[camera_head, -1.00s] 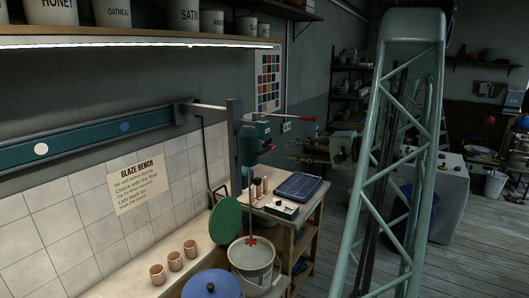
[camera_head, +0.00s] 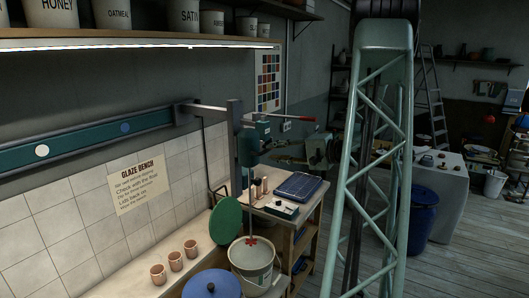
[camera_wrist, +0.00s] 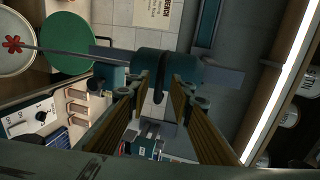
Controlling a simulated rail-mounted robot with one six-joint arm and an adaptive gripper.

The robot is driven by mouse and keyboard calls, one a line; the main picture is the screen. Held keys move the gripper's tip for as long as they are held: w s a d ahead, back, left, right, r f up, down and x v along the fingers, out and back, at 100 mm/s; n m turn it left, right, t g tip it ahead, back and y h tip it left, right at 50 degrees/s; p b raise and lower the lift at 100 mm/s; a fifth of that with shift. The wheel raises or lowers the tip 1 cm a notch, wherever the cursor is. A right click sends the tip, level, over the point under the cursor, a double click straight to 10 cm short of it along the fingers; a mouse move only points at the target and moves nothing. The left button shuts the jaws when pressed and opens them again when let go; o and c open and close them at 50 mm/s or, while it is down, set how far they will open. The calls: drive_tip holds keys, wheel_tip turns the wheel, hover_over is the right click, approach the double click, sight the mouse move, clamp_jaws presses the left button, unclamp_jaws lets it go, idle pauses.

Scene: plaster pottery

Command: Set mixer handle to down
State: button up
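The mixer (camera_head: 248,147) is a dark teal motor head on a grey post, with a thin shaft running down into a white bucket (camera_head: 252,262). Its handle (camera_head: 293,116) is a lever with a red end, sticking out to the right, roughly level, in the head view. In the wrist view the mixer head (camera_wrist: 165,68) lies just beyond my gripper (camera_wrist: 156,80). The two padded fingers are apart, with a gap between the tips. I cannot clearly make out the red handle end in the wrist view. In the head view my fingertips are dark and hard to see.
A green round lid (camera_head: 226,221) leans beside the bucket. Several copper cups (camera_head: 175,261) line the tiled bench. A small wooden table (camera_head: 306,221) with a blue tray (camera_head: 297,185) stands behind the bucket. A shelf (camera_head: 150,42) with pots runs above.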

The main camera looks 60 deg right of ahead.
sight(266, 151)
drive_tip(key=shift+p+x, duration=0.35)
drive_tip(key=shift+x, duration=2.2)
clamp_jaws()
